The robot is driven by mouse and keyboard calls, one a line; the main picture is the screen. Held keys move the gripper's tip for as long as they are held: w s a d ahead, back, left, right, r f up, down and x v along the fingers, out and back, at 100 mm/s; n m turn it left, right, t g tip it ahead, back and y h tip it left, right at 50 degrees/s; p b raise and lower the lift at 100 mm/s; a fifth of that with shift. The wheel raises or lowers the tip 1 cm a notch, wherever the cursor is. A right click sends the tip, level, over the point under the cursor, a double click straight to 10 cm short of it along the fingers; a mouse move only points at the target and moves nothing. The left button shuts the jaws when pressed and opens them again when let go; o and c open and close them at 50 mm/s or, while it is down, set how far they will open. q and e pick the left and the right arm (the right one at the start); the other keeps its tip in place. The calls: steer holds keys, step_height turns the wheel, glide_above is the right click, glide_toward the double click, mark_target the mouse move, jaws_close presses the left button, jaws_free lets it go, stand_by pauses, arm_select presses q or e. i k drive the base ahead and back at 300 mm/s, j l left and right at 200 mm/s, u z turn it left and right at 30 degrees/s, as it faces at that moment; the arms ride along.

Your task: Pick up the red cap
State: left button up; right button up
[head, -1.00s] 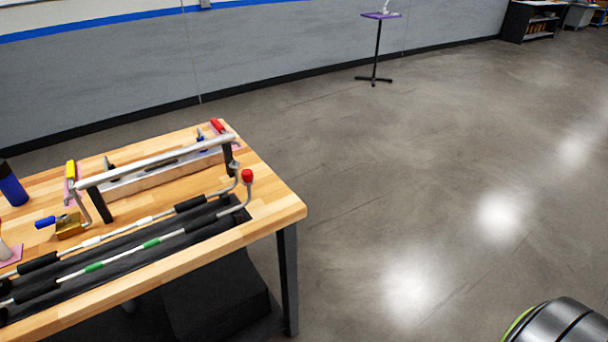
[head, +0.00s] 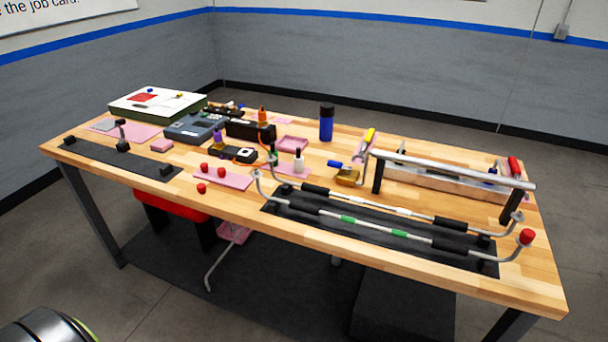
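Several small red caps show in the head view. One red cap (head: 201,188) lies on the bare wood near the table's front edge. Two more, a left one (head: 204,168) and a right one (head: 221,172), stand on a pink mat (head: 237,182) just behind it. Neither of my grippers is in view.
The wooden workbench (head: 232,213) spans the view. Two bent tubes lie on a black mat (head: 465,262) at the right, before a metal bar fixture (head: 455,171). A blue bottle (head: 326,122), small bottles and boxes stand behind the caps. A black strip (head: 95,160) lies at left.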

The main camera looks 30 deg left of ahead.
mark_target(222, 172)
steer(key=u, duration=1.45)
